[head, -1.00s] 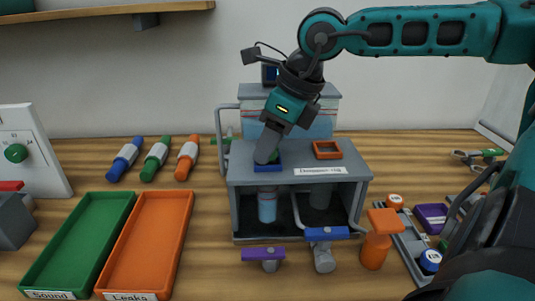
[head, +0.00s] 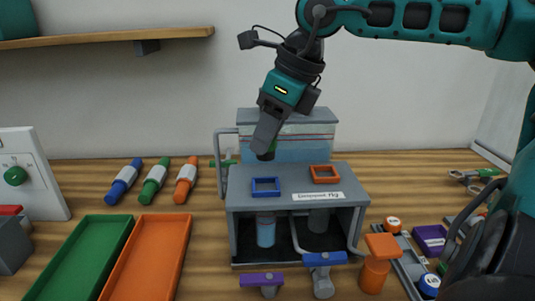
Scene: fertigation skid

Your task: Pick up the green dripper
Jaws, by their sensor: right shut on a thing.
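My right gripper (head: 265,143) comes down from the upper right and is shut on the green dripper (head: 267,154). My left gripper is not in view.
An orange square frame (head: 325,174) sits right of the blue one. A green tray (head: 80,262) and an orange tray (head: 146,262) lie empty at the left. Blue, green and orange fittings lie behind them. Purple (head: 262,280) and blue (head: 325,260) valves and an orange-topped post (head: 377,262) stand in front.

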